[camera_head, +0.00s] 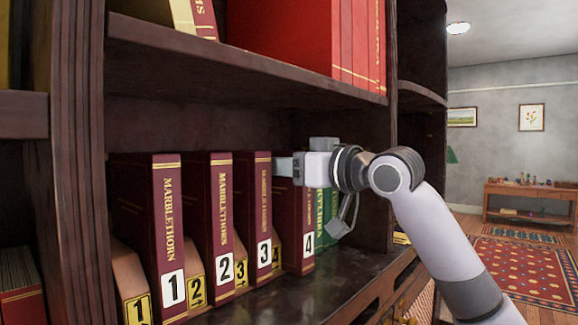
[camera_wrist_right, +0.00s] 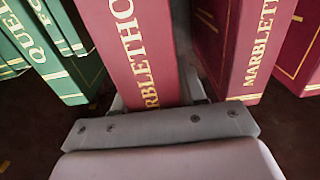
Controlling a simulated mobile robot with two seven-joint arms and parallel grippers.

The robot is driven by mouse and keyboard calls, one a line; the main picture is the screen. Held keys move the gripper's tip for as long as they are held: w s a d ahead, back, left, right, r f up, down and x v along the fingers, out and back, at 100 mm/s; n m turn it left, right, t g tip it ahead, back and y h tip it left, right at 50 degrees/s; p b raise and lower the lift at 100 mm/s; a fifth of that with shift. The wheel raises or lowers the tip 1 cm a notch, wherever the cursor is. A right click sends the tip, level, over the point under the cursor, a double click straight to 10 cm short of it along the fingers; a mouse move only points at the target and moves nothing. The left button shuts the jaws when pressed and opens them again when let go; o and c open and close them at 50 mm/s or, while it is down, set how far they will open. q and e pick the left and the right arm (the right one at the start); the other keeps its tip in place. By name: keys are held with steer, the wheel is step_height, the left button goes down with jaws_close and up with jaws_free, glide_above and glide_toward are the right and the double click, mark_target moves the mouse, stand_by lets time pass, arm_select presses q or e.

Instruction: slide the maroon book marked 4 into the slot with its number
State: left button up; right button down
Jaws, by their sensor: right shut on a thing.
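The maroon book marked 4 (camera_head: 307,235) stands upright on the shelf, just right of the yellow label 4 (camera_head: 276,256). Its upper spine is partly hidden by my right gripper (camera_head: 300,163). In the right wrist view my gripper (camera_wrist_right: 155,100) is shut on a maroon book (camera_wrist_right: 130,45) with gold lettering, which lies between its fingers. How deep the book stands in the slot is hard to tell. My left gripper is not in view.
Maroon books 1 (camera_head: 170,240), 2 (camera_head: 221,225) and 3 (camera_head: 262,215) stand to the left, beside tan holders with yellow numbers. Green books (camera_head: 327,222) stand right of book 4. The shelf above (camera_head: 250,65) and a right-hand upright (camera_head: 380,120) bound the space.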

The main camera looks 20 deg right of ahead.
steer(key=shift+x, duration=1.3)
steer(key=c, duration=0.6)
jaws_free()
steer(key=shift+a+r, duration=0.1)
steer(key=shift+r, duration=0.05)
steer(key=shift+o, duration=0.2)
steer(key=b+v, duration=0.2)
steer(key=v, duration=0.5)
